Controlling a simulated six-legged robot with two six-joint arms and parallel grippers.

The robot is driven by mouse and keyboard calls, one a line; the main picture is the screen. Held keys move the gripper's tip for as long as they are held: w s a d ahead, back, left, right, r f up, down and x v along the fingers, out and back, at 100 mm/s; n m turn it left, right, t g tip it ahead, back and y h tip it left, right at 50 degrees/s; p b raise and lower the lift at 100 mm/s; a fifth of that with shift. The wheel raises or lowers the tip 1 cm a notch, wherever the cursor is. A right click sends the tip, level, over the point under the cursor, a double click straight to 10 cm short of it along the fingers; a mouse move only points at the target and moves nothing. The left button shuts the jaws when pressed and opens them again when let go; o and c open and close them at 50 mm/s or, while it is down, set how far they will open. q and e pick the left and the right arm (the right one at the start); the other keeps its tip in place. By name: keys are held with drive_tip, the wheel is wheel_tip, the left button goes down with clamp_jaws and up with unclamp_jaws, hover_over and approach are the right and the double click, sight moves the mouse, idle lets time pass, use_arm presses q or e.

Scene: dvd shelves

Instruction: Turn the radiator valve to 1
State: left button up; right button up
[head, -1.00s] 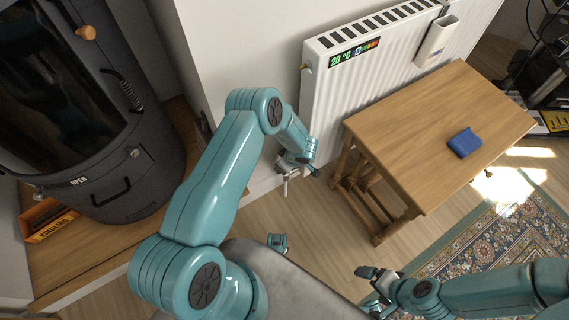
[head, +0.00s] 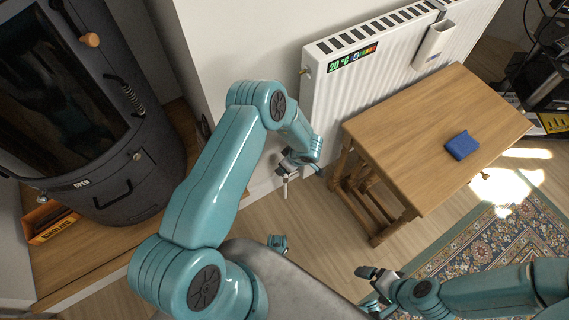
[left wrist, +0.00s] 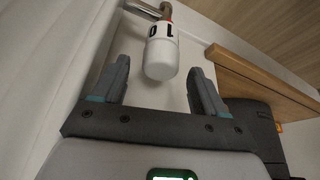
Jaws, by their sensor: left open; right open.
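The radiator valve (left wrist: 161,52) is a white rounded cylinder with dark marks, partly readable as a 0 and a 1 or L. It hangs from a metal pipe fitting with a red ring, in the left wrist view. My left gripper (left wrist: 158,78) is open, with one finger on each side of the valve and visible gaps to it. In the head view my left gripper (head: 290,167) is low beside the radiator (head: 345,105); the valve cannot be made out there. My right gripper (head: 370,286) is open and empty, away from the radiator.
A wooden table (head: 425,125) with a blue object (head: 461,146) stands right of my left gripper, close to the radiator. A dark stove (head: 90,120) stands at left. A patterned rug (head: 500,250) lies at lower right. Bare floor shows below the radiator.

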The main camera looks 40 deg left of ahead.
use_arm(q)
drive_tip(key=p+v, duration=0.3)
drive_tip(key=v, duration=0.9)
drive_tip(key=s+d+r+m+h, duration=0.1)
drive_tip(key=s+d+m+h, duration=0.4)
drive_tip(key=s+m, duration=0.4)
drive_tip(key=s+d+r+m+h, duration=0.1)
drive_tip(key=s+d+m+h, duration=0.2)
drive_tip(key=s+d+m, duration=0.6)
wheel_tip(320, 180, up, 20)
drive_tip(key=s+a+n+p, duration=0.1)
drive_tip(key=n+p, duration=0.2)
drive_tip(key=p, duration=1.7)
drive_tip(key=shift+s, duration=0.35)
drive_tip(key=shift+a+f, duration=0.1)
drive_tip(key=shift+a, duration=0.05)
